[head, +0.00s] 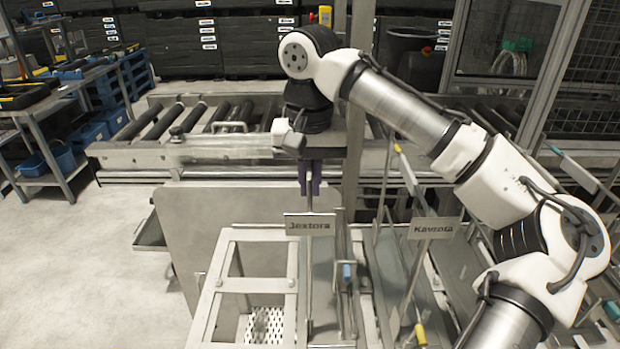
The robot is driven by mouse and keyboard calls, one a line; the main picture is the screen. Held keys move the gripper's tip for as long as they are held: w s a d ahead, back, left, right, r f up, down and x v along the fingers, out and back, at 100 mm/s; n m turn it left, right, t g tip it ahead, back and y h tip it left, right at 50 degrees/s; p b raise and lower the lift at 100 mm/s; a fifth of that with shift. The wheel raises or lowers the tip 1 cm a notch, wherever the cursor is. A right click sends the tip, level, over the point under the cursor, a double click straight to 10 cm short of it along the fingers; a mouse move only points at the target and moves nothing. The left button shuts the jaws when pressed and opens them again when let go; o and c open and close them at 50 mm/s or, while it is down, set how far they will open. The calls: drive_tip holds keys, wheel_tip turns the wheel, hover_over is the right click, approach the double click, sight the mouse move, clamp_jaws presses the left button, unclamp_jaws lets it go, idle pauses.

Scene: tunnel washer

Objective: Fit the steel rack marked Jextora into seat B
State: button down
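A plate lettered Jextora (310,225) stands at centre in the head view, on a thin upright rod. Steel rack framing (218,290) lies around and below it; I cannot tell which bars belong to the marked rack. My gripper (309,190) points down just above the plate, with its two dark purple fingers close together. A thin rod runs between the fingers and the plate, but whether they grip it is unclear. No letter B is readable, so I cannot tell which place is seat B.
A second plate, lettered Kavrota (433,228), stands to the right among more steel bars. Blue- (347,274) and yellow-handled (420,334) parts are nearby. A roller conveyor (200,118) runs behind. A workbench (45,110) stands far left, with clear floor (70,260) before it.

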drive_tip(key=shift+f, duration=0.25)
idle(0.4)
drive_tip(key=c, duration=1.5)
unclamp_jaws()
drive_tip(key=shift+o, duration=0.2)
drive_tip(key=shift+f, duration=0.1)
